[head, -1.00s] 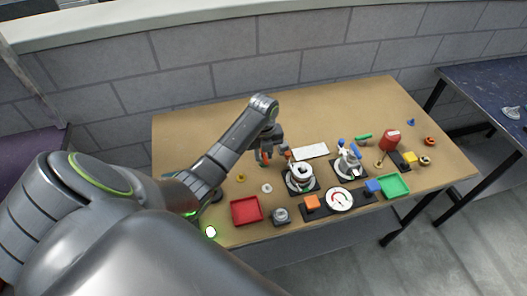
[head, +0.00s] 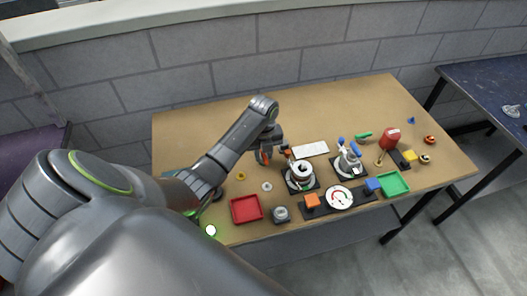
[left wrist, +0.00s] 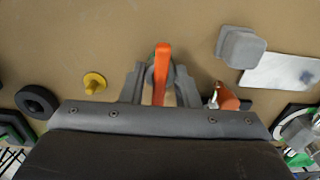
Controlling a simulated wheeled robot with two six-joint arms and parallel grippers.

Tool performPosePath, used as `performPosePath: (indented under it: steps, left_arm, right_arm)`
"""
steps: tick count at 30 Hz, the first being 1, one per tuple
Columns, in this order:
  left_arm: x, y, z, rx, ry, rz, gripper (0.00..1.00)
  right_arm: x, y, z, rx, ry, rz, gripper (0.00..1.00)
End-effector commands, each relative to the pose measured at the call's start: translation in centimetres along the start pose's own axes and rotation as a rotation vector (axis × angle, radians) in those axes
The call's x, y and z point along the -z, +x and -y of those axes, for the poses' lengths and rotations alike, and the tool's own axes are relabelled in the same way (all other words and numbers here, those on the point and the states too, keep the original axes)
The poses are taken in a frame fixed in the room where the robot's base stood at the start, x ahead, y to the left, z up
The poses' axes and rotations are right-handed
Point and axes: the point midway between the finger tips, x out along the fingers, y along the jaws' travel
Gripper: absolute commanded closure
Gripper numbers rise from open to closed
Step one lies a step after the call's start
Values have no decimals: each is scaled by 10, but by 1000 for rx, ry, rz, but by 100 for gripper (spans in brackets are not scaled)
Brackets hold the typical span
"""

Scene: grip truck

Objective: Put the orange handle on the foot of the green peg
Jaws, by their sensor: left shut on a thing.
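My left gripper (left wrist: 160,92) is shut on the orange handle (left wrist: 162,68), which stands out between its two fingers in the left wrist view. In the head view the left gripper (head: 267,155) is low over the left middle of the table, with a bit of orange showing at its tip. A small dark green edge (left wrist: 151,57) shows just beside the handle in the wrist view. It may be part of the green peg, but most of it is hidden, and I cannot tell whether the handle touches it. My right gripper is not in view.
A white round fixture (head: 300,174) on a black base stands close to the right of the gripper. A white sheet (head: 310,150) lies behind it. A red tray (head: 246,209), a gauge (head: 339,198) and a green tray (head: 393,184) line the front. The table's back left is clear.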

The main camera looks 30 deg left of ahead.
Motion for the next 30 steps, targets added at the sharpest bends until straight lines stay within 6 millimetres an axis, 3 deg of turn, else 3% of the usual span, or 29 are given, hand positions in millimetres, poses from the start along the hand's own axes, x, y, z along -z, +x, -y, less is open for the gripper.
performPosePath:
  steps: [30]
  left_arm:
    - [0, 5, 0, 0, 0, 0, 96]
  right_arm:
    - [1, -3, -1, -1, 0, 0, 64]
